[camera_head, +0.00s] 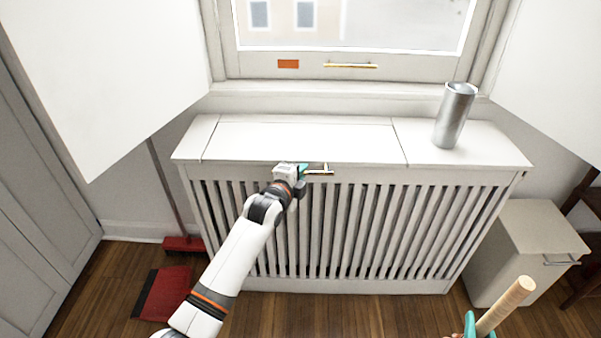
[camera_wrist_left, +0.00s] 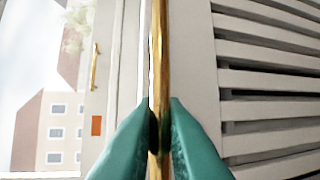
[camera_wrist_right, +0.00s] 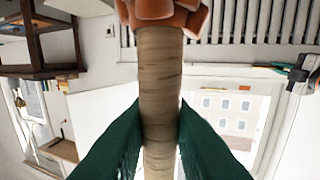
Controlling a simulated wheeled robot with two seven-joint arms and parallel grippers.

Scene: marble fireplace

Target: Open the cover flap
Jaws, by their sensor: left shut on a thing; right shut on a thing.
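The cover flap (camera_head: 300,142) is the white middle panel in the top of the slatted radiator cover (camera_head: 480,140); it looks flat, level with the top. A brass handle (camera_head: 322,171) sits at its front edge. My left gripper (camera_head: 301,171) is shut on this handle; in the left wrist view the brass bar (camera_wrist_left: 160,75) runs between its teal fingers (camera_wrist_left: 160,130). My right gripper (camera_head: 470,325), at the lower right of the head view, is shut on a wooden rod (camera_head: 505,306). In the right wrist view the rod (camera_wrist_right: 160,80) has a reddish-brown end piece (camera_wrist_right: 165,14).
A metal cylinder (camera_head: 455,116) stands on the cover's right part, beside the flap. Above is a window with a brass handle (camera_head: 350,66) and open white panels at both sides. A red broom (camera_head: 183,243) and dustpan (camera_head: 162,293) are left; a white bin (camera_head: 525,245) is right.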

